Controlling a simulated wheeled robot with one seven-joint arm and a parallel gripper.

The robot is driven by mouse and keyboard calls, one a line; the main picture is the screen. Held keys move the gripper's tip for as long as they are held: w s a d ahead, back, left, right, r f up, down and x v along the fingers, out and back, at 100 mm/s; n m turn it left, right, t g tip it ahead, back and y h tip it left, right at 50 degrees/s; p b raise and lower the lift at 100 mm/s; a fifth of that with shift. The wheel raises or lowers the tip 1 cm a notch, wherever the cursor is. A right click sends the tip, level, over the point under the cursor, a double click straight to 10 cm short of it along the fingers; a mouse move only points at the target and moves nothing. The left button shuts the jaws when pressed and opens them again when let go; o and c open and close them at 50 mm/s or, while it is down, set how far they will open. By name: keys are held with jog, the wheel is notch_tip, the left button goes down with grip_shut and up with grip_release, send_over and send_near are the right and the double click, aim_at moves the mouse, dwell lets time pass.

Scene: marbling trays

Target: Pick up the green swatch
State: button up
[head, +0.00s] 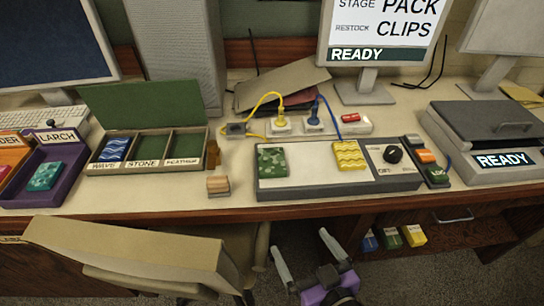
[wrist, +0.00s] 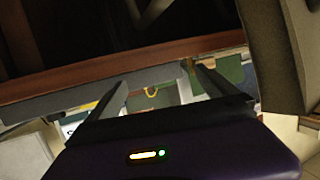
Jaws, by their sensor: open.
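A green patterned swatch (head: 271,161) lies on the left part of a grey flat device (head: 330,182) on the desk. A yellow swatch (head: 349,154) lies on the same device, to its right. A teal swatch (head: 45,176) lies in the purple LARCH tray (head: 72,175). My gripper (head: 300,241) is open and empty, in front of the desk edge and apart from every swatch. In the wrist view my two fingers (wrist: 158,76) stand apart with nothing between them. No swatch can be told for sure in that view.
An open green-lidded box (head: 150,169) with labelled compartments holds a blue swatch. A small wooden block (head: 218,186) stands left of the device. A chair (head: 125,258) is at front left. An open drawer (head: 440,238) below the desk holds coloured items. A READY machine (head: 490,140) stands right.

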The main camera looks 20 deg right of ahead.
jog(key=h+p, duration=0.2)
send_near(271, 160)
jog(key=shift+s+d+m, duration=0.1)
jog(key=shift+s+m, duration=0.15)
jog(key=shift+m, duration=0.15)
jog(key=shift+w+d, duration=0.1)
jog(key=shift+w, duration=0.2)
jog(key=x, duration=0.3)
jog(key=shift+w, duration=0.2)
jog(key=shift+p+x, duration=0.6)
jog(key=shift+x, duration=1.5)
jog(key=c, duration=1.6)
